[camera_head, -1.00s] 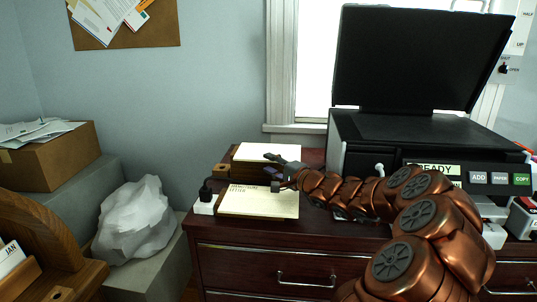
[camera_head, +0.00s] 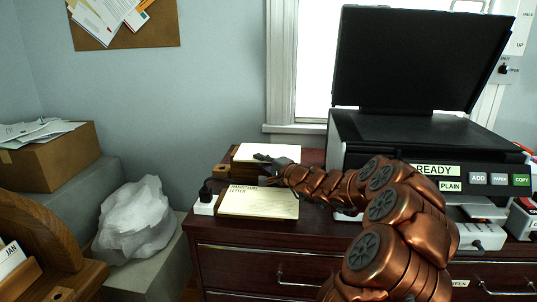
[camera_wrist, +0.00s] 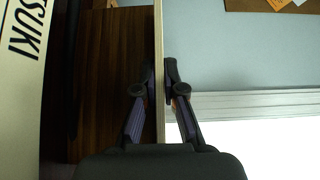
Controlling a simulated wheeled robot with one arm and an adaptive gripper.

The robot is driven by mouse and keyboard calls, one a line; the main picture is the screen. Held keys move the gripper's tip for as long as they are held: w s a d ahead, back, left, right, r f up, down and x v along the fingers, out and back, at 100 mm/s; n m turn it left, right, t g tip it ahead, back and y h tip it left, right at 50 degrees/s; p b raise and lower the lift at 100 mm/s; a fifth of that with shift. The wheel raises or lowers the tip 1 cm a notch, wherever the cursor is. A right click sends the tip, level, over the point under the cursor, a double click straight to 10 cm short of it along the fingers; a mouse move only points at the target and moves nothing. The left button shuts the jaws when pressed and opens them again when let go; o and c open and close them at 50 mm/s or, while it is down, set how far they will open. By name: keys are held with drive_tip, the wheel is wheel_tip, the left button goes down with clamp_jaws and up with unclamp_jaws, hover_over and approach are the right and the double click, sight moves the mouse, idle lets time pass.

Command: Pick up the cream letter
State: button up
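A cream letter with dark print ending in "LETTER" (camera_head: 270,206) lies on a low wooden block at the cabinet's front left. A paler sheet (camera_head: 248,153) rests on a wooden stand behind it. My gripper (camera_head: 266,168) is at the front of this stand. In the wrist view, my gripper's fingers (camera_wrist: 160,72) lie on both sides of a thin pale edge (camera_wrist: 159,30), one over dark wood (camera_wrist: 110,60), the other over the wall side. The tips are close to the edge; contact is unclear. A cream surface printed "TSUKI" (camera_wrist: 22,100) shows at far left.
A printer (camera_head: 420,135) with raised lid stands at the right behind my arm. A white plug block (camera_head: 205,206) with a black plug sits left of the cream letter. A cardboard box (camera_head: 55,160) and a crumpled white bag (camera_head: 132,220) stand further left.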

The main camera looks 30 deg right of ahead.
clamp_jaws()
drive_tip(key=shift+w+a+r, duration=0.15)
drive_tip(key=shift+a+r, duration=0.05)
drive_tip(key=shift+r, duration=0.2)
drive_tip(key=r, duration=0.6)
drive_tip(key=shift+w+a+r, duration=0.2)
drive_tip(key=shift+a+r, duration=0.05)
drive_tip(key=shift+r, duration=0.05)
drive_tip(key=w+a+b, duration=0.2)
drive_tip(key=w+a, duration=1)
drive_tip(key=a, duration=0.2)
drive_tip(key=shift+w+a+f, duration=0.15)
drive_tip(key=shift+w+f, duration=0.05)
